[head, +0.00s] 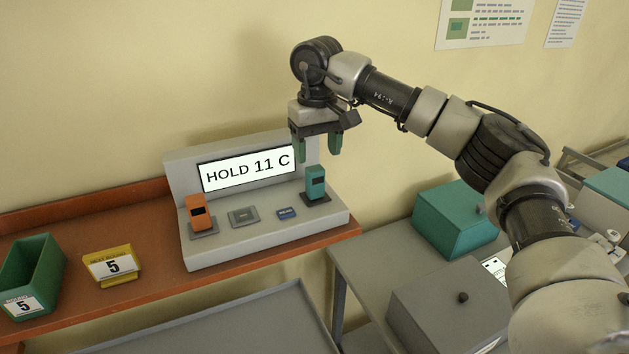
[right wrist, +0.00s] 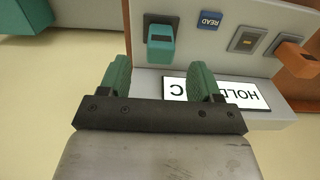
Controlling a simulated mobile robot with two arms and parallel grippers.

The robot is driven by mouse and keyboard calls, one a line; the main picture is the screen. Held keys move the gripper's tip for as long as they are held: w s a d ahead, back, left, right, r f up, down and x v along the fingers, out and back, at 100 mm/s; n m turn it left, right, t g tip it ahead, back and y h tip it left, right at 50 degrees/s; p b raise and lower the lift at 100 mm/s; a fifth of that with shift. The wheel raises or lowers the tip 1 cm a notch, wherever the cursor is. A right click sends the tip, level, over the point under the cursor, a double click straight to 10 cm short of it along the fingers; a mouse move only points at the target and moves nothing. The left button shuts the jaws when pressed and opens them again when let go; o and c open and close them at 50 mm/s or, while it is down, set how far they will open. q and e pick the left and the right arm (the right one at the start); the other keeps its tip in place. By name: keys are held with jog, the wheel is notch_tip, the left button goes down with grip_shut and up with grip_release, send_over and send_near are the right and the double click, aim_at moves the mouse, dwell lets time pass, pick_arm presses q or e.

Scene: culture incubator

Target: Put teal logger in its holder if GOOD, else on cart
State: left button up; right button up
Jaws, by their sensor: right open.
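The teal logger (head: 315,182) stands upright on a dark pad at the right end of the grey reader station (head: 240,240). It also shows in the right wrist view (right wrist: 160,45). The station's screen (head: 248,169) reads "HOLD 11 C". An orange logger (head: 197,212) stands on a pad at the station's left end. A blue READ button (head: 286,213) and a grey square plate (head: 243,217) lie between them. My right gripper (head: 317,150) is open and empty, above and behind the teal logger, fingers pointing down. My left gripper is not in view.
A green bin (head: 32,275) marked 5 and a yellow sign (head: 113,266) marked 5 sit left on the brown shelf (head: 150,285). A grey tray surface (head: 230,325) lies below. Teal (head: 455,220) and grey (head: 450,305) boxes stand on a table at right.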

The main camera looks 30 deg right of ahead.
aim_at(315, 188)
jog(key=shift+w+f, duration=0.4)
notch_tip(315, 188, down, 2)
jog(key=shift+f+b, duration=0.15)
jog(key=shift+b, duration=1)
notch_tip(315, 188, down, 6)
jog(key=b, duration=0.3)
jog(key=shift+r+b, duration=0.2)
jog(key=shift+b, duration=0.1)
jog(key=shift+f, duration=0.4)
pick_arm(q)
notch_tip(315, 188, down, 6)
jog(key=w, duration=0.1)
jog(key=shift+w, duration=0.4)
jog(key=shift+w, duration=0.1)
pick_arm(e)
jog(key=shift+s+f, duration=0.1)
jog(key=shift+f, duration=0.1)
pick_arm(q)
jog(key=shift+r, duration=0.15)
pick_arm(e)
jog(key=shift+a, duration=0.1)
